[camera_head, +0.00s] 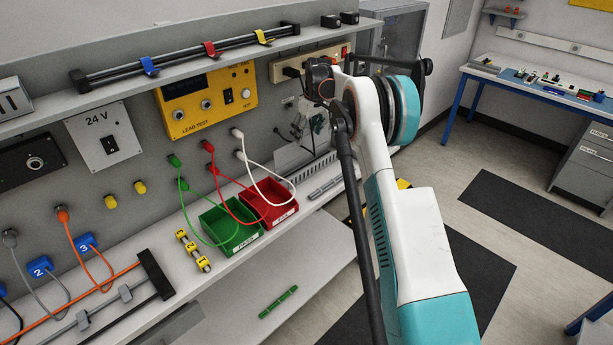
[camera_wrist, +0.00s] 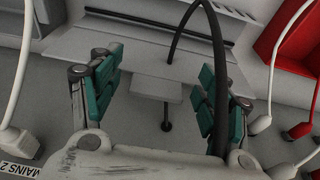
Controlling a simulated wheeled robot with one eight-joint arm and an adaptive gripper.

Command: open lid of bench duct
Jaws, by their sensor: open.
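A light grey flat panel, which looks like the duct lid (camera_wrist: 115,50), lies across the wrist view. A small pale tab (camera_wrist: 157,89) stands out from its near edge. In the head view a grey panel, apparently the same lid (camera_head: 291,158), sits beside the slotted duct (camera_head: 313,167) at the back of the bench. I cannot tell how far it is raised. My gripper (camera_wrist: 162,90) is open, its green-padded fingers on either side of the tab, with gaps showing and nothing held. In the head view my arm hides much of the gripper.
A yellow test unit (camera_head: 205,104) is on the panel above. Open floor lies right.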

